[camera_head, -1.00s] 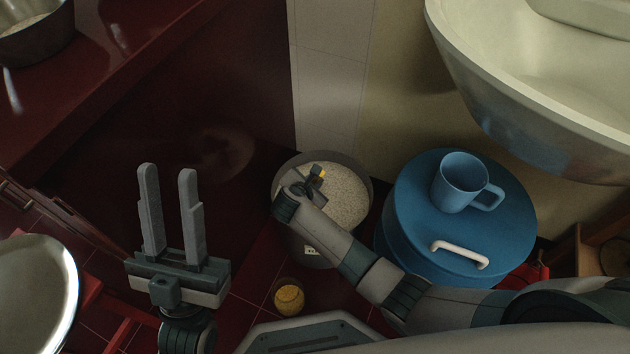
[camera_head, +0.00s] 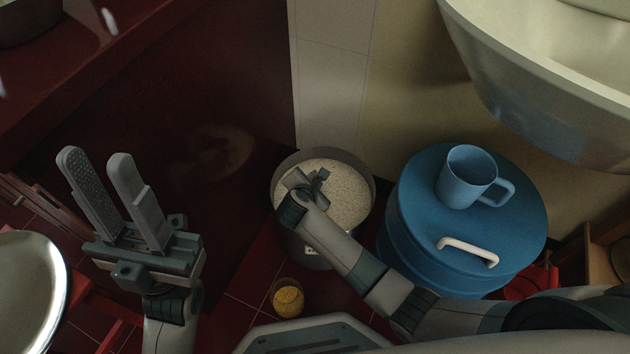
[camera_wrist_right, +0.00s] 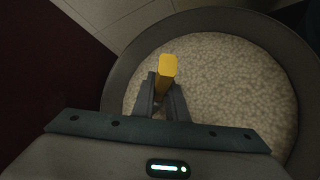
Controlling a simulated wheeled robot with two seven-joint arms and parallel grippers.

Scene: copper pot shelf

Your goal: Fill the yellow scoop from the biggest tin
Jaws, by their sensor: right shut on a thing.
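A round grey tin (camera_head: 323,155) stands on the floor in the middle of the head view, filled with pale grains (camera_head: 350,195). My right gripper (camera_head: 316,180) reaches down inside its rim. In the right wrist view the right gripper (camera_wrist_right: 164,92) is shut on the yellow scoop (camera_wrist_right: 167,66), over the grains within the tin wall (camera_wrist_right: 240,24). Only a yellow bar of the scoop shows; its bowl is hidden, so I cannot tell what it holds. My left gripper (camera_head: 96,165) is open and empty at the left, fingers pointing up.
A blue drum (camera_head: 410,220) with a white handle (camera_head: 468,251) and a blue mug (camera_head: 466,178) on top stands right of the tin. A small jar with yellow contents (camera_head: 288,300) is in front. A pale basin (camera_head: 540,105) overhangs upper right. A shiny pan (camera_head: 30,290) is lower left.

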